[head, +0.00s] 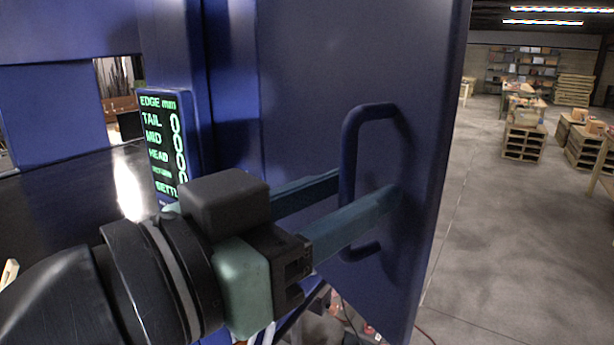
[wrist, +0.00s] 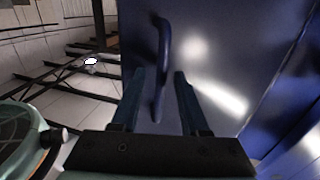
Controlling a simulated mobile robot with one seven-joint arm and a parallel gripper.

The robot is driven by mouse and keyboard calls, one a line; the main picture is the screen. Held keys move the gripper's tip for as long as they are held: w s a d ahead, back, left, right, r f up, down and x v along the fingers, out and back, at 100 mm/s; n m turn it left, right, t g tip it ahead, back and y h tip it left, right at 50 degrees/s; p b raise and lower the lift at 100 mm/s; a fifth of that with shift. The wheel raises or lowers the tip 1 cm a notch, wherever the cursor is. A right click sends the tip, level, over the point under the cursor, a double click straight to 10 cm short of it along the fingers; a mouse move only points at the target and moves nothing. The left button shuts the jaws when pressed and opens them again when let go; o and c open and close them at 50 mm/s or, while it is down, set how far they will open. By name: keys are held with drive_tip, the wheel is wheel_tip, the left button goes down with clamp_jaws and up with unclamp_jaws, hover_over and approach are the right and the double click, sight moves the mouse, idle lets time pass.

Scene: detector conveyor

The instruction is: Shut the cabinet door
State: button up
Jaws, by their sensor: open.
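The blue cabinet door (head: 310,90) stands swung out from the blue cabinet body (head: 232,80), its free edge toward the right in the head view. A dark blue loop handle (head: 349,150) is fixed on its face near that edge. My gripper (head: 368,186) is open at the handle, one finger on each side of the handle's upright bar. In the wrist view the handle (wrist: 163,45) shows between the two fingertips of my gripper (wrist: 160,72), with a gap beside the bar. Whether a fingertip touches the door face I cannot tell.
A display panel (head: 165,140) with green text stands left of the door, beside a dark shiny conveyor surface (head: 75,200). Open concrete floor (head: 500,250) lies to the right, with pallets (head: 524,143) and shelves farther back. Cables lie on the floor below the door.

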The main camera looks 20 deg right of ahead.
clamp_jaws()
idle(1.4)
